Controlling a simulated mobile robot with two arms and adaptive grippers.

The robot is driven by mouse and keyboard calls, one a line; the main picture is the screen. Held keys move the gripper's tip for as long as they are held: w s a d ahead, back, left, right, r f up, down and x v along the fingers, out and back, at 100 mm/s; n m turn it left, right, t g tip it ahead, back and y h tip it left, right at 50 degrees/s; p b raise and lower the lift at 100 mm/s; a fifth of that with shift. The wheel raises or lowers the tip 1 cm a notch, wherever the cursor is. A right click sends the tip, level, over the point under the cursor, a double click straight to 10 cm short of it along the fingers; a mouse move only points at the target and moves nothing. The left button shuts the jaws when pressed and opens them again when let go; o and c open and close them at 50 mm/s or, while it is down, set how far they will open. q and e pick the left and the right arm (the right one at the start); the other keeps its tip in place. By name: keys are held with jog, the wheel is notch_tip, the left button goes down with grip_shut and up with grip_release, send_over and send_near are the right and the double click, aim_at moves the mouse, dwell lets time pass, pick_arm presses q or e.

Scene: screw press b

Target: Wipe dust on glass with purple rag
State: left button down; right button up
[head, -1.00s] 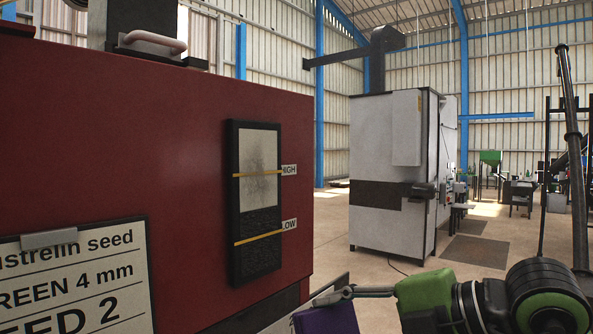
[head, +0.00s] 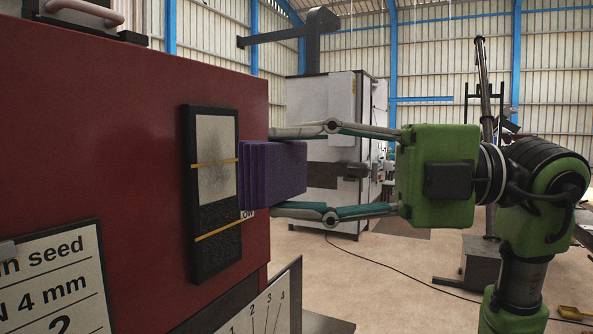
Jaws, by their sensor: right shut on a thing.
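The sight glass (head: 217,170) is a tall window in a black frame on the red machine's face. Its upper part is pale with a grey dust smudge, and its lower part is dark and grainy. Two yellow lines cross it. The purple rag (head: 273,174) is a folded block at the glass's right edge; I cannot tell whether it touches. My right gripper (head: 272,172) comes in from the right and is shut on the rag, with one finger above and one below. The rag hides the HIGH label and part of the LOW label. My left gripper is not in view.
The red machine (head: 110,130) fills the left side. A white sign (head: 55,285) hangs at its lower left, and a numbered plate (head: 268,305) juts out below the glass. A grey cabinet (head: 320,110) stands behind the gripper. A cable lies on the open floor at right.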

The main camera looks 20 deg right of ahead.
aim_at(223, 164)
jog(key=shift+w+a, duration=0.3)
jog(key=shift+w, duration=0.1)
jog(key=w+a+p, duration=0.1)
jog(key=w+a, duration=0.1)
jog(key=w+a+p, duration=0.1)
jog(key=w, duration=0.1)
jog(key=shift+w+a+r+p, duration=0.1)
jog(key=shift+w+a+p, duration=0.2)
jog(key=shift+a+p, duration=0.05)
jog(key=shift+w+d, duration=0.65)
jog(key=shift+d, duration=0.05)
jog(key=shift+w+d, duration=0.5)
jog(key=shift+d, duration=0.35)
jog(key=shift+a, duration=0.15)
jog(key=shift+w+a+p, duration=0.35)
jog(key=shift+w, duration=0.15)
